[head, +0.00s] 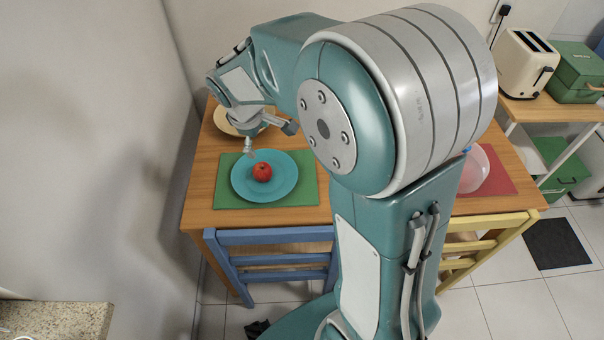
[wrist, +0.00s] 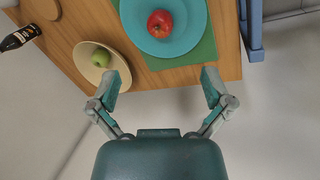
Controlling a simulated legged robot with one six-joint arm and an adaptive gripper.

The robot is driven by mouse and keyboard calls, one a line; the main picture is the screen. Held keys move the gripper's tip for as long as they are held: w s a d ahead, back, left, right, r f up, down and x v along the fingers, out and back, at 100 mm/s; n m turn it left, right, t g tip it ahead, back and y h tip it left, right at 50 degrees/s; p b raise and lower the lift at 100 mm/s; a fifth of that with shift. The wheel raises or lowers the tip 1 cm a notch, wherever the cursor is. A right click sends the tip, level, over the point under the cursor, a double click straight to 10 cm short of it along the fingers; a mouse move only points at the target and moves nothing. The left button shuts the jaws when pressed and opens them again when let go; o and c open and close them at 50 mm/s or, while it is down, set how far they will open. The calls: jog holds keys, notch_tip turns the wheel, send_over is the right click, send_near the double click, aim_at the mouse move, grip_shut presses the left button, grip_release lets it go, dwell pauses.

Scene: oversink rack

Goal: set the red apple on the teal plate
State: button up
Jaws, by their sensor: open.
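The red apple (head: 262,172) rests on the teal plate (head: 283,187), a little off its middle toward the back in the head view. The plate lies on a green placemat (head: 222,194) on the wooden table. In the wrist view the apple (wrist: 160,24) is on the teal plate (wrist: 197,32) near the top edge. My gripper (wrist: 162,84) is open and empty, its fingers spread apart, short of the plate in that view. In the head view my gripper (head: 249,150) shows just behind the plate, partly hidden by my wrist.
Blue (head: 275,236) and yellow (head: 490,222) chairs stand at the front.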

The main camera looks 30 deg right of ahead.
jog(key=s+r+m+t, duration=0.1)
jog(key=s+r+m, duration=0.2)
jog(key=s, duration=0.4)
jog(key=s+r+m+t+y, duration=0.1)
jog(key=s+r+m, duration=0.2)
jog(key=s, duration=0.4)
jog(key=s+d+r+m+t+y, duration=0.1)
jog(key=s+r+m, duration=0.2)
jog(key=s, duration=0.4)
jog(key=shift+v, duration=0.75)
